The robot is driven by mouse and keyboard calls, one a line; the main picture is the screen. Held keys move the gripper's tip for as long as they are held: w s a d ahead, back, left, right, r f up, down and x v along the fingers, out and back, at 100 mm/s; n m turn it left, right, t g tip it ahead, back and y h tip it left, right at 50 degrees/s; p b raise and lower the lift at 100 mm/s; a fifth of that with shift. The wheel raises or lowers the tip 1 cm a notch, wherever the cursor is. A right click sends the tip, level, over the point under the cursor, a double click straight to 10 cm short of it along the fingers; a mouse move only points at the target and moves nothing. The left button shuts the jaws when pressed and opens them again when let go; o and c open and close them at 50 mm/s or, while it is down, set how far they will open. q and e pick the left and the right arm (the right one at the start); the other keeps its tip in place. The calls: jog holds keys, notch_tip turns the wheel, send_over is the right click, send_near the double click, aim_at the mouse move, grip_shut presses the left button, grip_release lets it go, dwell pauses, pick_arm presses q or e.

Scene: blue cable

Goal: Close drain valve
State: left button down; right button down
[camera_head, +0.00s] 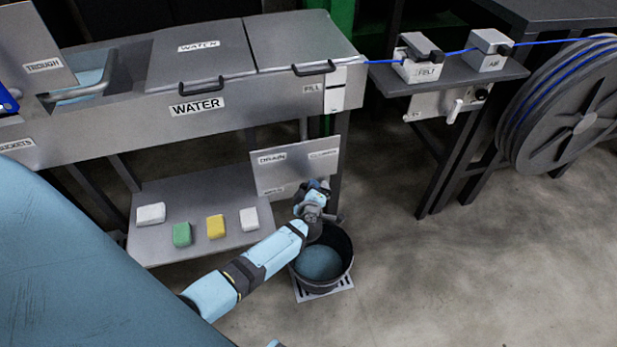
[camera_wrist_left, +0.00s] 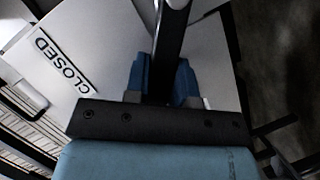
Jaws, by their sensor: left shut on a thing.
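The drain panel (camera_head: 296,166) is a grey plate under the trough, with a DRAIN label, a label at its upper right and another low on it. My left gripper (camera_head: 314,193) is in front of the panel's lower right part, above the bucket, and hides much of the valve there. In the left wrist view its blue fingers (camera_wrist_left: 163,82) are shut on the dark bar of the valve handle (camera_wrist_left: 172,40). The CLOSED label (camera_wrist_left: 62,62) reads on the panel to the left of the handle. My right gripper is not in view.
A dark bucket (camera_head: 346,262) with bluish water stands on a floor grate (camera_head: 341,288) below the valve. A low shelf (camera_head: 160,195) at left carries several coloured blocks. The water trough (camera_head: 130,125) is above. A cable reel (camera_head: 540,140) stands at right; the floor between is clear.

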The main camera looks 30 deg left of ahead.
pick_arm(q)
jog(key=w+d+r+m+g+p, duration=0.1)
jog(key=m+p, duration=0.1)
jog(key=p, duration=0.2)
jog(key=r+m+g+p, duration=0.1)
jog(key=p, duration=0.4)
jog(key=shift+w+d+r+m+y, duration=0.15)
jog(key=shift+w+d+m+y, duration=0.15)
jog(key=shift+w+d+m, duration=0.1)
jog(key=shift+w+d+m+g+p, duration=0.15)
jog(key=shift+d+m+g+p, duration=0.05)
jog(key=shift+m+g+p, duration=0.1)
jog(key=shift+w+d+m+g+y+p, duration=0.3)
jog(key=shift+w+m+g+y+p, duration=0.2)
jog(key=shift+m, duration=0.2)
jog(key=shift+w+d+m+g+y, duration=0.3)
jog(key=shift+w+d+m+g, duration=0.1)
jog(key=shift+m, duration=0.3)
jog(key=c, duration=1)
grip_release()
jog(key=shift+a, duration=0.1)
jog(key=shift+o, duration=0.2)
jog(key=shift+r, duration=0.15)
